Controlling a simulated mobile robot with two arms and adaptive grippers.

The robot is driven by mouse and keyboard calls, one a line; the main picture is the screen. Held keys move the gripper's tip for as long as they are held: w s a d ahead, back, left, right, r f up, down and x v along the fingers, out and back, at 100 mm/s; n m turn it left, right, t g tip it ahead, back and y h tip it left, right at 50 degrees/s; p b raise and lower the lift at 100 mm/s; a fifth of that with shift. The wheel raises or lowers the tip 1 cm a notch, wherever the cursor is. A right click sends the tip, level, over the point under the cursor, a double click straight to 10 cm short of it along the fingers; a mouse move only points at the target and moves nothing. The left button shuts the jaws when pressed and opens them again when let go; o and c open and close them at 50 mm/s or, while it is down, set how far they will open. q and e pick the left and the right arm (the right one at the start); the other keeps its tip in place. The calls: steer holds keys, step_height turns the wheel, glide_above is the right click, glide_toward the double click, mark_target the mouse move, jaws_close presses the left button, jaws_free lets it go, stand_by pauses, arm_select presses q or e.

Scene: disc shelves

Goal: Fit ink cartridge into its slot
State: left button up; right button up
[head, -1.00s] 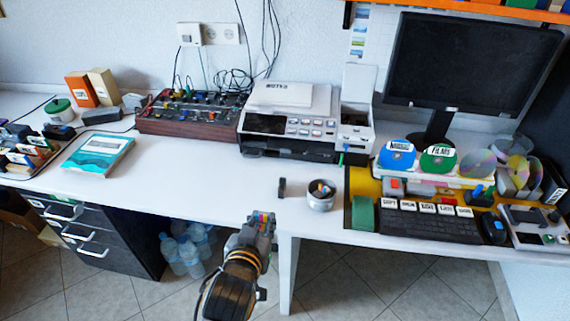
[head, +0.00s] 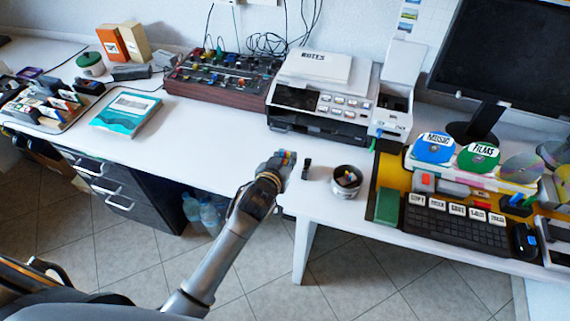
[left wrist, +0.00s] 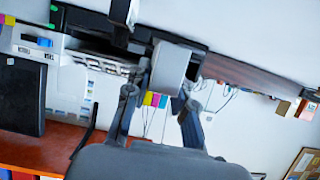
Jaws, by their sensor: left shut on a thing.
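My left gripper (head: 277,165) is over the table's front edge and shut on the ink cartridge (head: 285,157), whose coloured end shows. In the left wrist view the cartridge (left wrist: 174,68) is a grey block with yellow, magenta and cyan patches, between the two fingers of the gripper (left wrist: 165,85). The printer (head: 325,97) stands behind and to the right of the gripper. Its right-hand white bay (head: 393,118) has its lid (head: 403,62) raised. The cartridge is apart from the bay. The slot's inside is too small to make out. My right gripper is not in view.
A small black item (head: 306,170) and a round grey cup (head: 346,182) with small things in it stand just right of the gripper. A green block (head: 387,206) and keyboard (head: 455,222) lie farther right. The white table (head: 215,135) is clear left of the gripper.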

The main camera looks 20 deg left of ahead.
mark_target(285, 164)
arm_select(q)
steer(key=shift+w+a+f, duration=0.2)
steer(key=shift+w+f, duration=0.3)
steer(key=shift+f, duration=0.15)
steer(key=shift+w+a+f, duration=0.1)
steer(key=shift+w+f, duration=0.1)
steer(key=shift+f, duration=1.55)
steer(key=shift+f, duration=0.2)
steer(key=o, duration=1)
